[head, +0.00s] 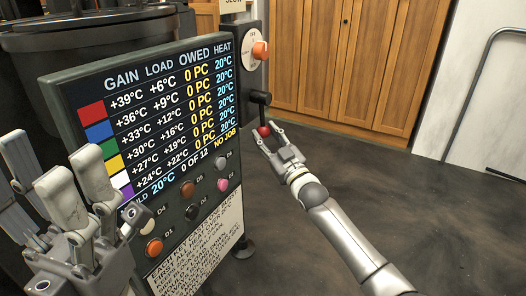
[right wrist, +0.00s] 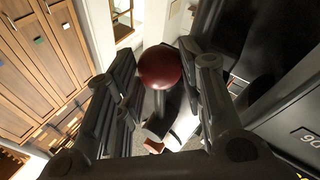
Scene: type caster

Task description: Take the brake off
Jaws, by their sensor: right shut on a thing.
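The brake lever shows in the head view as a black handle (head: 260,98) on the right side of the machine panel, with a red ball knob (head: 264,131) at its lower end. My right gripper (head: 269,136) is at this knob, its fingers shut on it. In the right wrist view the dark red knob (right wrist: 160,67) sits between the two fingers (right wrist: 165,85). My left gripper (head: 62,180) is at the left in front of the panel, fingers apart and empty.
The panel (head: 150,120) shows a table of temperatures and reads "NO JOB". Coloured buttons (head: 187,188) sit below it. An orange knob on a dial (head: 260,50) is above the lever. Wooden cabinets (head: 345,60) stand behind; the dark floor (head: 400,200) at right is clear.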

